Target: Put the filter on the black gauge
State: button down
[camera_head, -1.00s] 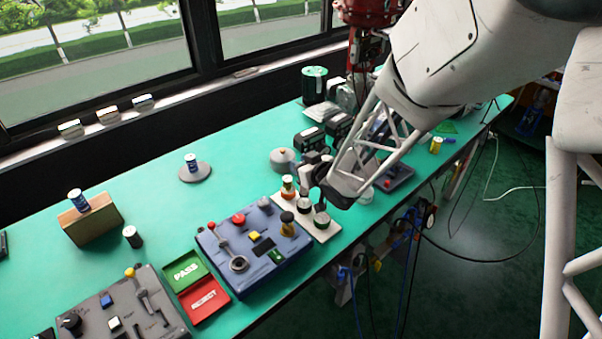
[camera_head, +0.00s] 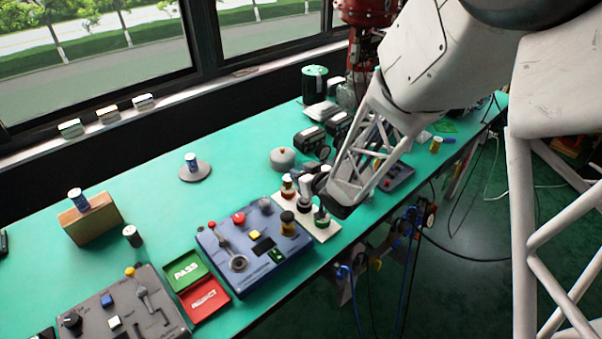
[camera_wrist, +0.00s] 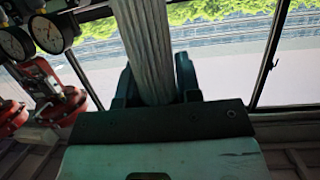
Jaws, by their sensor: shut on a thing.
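My gripper (camera_head: 314,186) is low over the white board (camera_head: 327,234) near the bench's front edge, beside the blue-grey control box. In the wrist view a pale ribbed cylinder, apparently the filter (camera_wrist: 147,45), stands between the dark jaws (camera_wrist: 155,90), which are shut on it. Its far end runs out of the top of that view. In the head view the gripper and wrist partly cover the small parts on the board. A round dial gauge with a dark rim (camera_wrist: 47,33) shows at the wrist view's upper left; I cannot tell if it is the black gauge.
A blue-grey control box (camera_head: 257,262) with levers and buttons is left of the board. Green (camera_head: 185,270) and red (camera_head: 205,300) trays lie beside it. A grey disc (camera_head: 196,174) and a wooden block (camera_head: 92,224) stand further left. Open green bench lies between them.

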jog(key=shift+f, duration=0.1)
jog(key=c, duration=0.8)
grip_release()
jog(key=shift+s+r, duration=0.1)
jog(key=shift+r, duration=0.1)
jog(key=shift+s+d+r, duration=0.15)
jog(key=shift+s+d, duration=0.2)
jog(key=shift+d, duration=0.05)
jog(key=v, duration=1)
jog(key=shift+s+d, duration=0.2)
jog(key=shift+s, duration=0.1)
jog(key=shift+r, duration=0.15)
jog(key=shift+d, duration=0.1)
